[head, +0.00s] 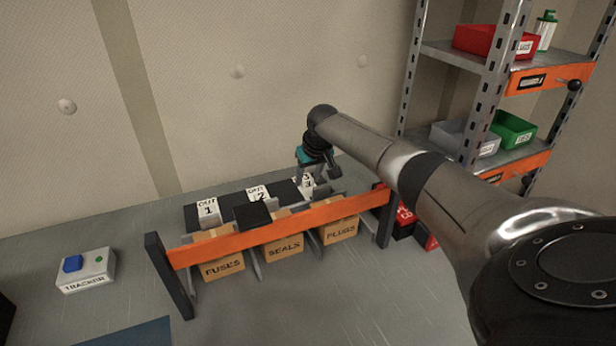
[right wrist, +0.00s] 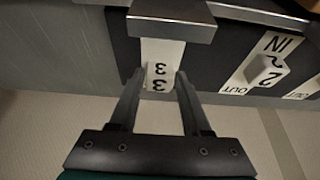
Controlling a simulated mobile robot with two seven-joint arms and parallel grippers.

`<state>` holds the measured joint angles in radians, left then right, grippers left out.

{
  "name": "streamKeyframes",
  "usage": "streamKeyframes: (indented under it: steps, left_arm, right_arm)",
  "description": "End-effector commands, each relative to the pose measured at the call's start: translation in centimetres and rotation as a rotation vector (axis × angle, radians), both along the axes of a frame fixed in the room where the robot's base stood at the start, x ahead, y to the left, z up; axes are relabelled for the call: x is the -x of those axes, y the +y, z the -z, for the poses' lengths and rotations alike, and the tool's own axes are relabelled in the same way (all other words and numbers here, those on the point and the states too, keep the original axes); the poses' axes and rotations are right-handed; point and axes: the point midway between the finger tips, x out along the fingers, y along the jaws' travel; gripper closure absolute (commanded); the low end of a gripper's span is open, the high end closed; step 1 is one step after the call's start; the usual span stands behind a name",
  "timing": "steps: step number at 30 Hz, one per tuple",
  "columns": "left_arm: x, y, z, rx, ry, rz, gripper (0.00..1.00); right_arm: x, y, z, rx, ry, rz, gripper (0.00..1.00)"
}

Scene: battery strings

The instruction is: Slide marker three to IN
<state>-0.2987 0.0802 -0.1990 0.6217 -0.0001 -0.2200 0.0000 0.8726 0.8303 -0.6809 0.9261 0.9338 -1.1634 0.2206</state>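Marker three is a small piece with the number 3, on the white strip (right wrist: 150,50) at the right end of the row in the head view. The right wrist view shows two 3s, one above the other, at the marker (right wrist: 161,78). My right gripper (right wrist: 160,82) has its fingers apart, one on each side of it; I cannot tell whether they touch it. In the head view my right gripper (head: 318,170) is over that strip and partly covers it. The IN and OUT words of strip three are hidden in the wrist view. My left gripper is not in view.
Marker two (right wrist: 268,72) sits on the neighbouring strip between IN and OUT. A grey block (right wrist: 172,20) overhangs strip three. An orange rail (head: 280,229) runs in front of the row, above several labelled bins. A tracker box (head: 86,270) stands left. Metal shelves (head: 480,100) stand right.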

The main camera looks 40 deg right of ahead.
Motion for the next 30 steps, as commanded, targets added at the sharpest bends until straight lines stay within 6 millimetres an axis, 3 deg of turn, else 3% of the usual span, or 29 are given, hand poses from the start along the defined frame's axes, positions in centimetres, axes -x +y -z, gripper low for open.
streamKeyframes:
  steps: [2,12,30]
  left_arm:
    - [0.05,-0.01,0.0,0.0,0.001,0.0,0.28]
    - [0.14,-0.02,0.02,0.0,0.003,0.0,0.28]
    - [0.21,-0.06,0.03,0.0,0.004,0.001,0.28]
  right_arm:
    - [0.02,-0.02,-0.01,0.0,0.0,0.0,0.62]
    - [0.02,-0.03,0.0,0.0,0.0,0.0,1.0]
    - [0.02,-0.01,0.01,0.0,0.0,0.0,1.0]
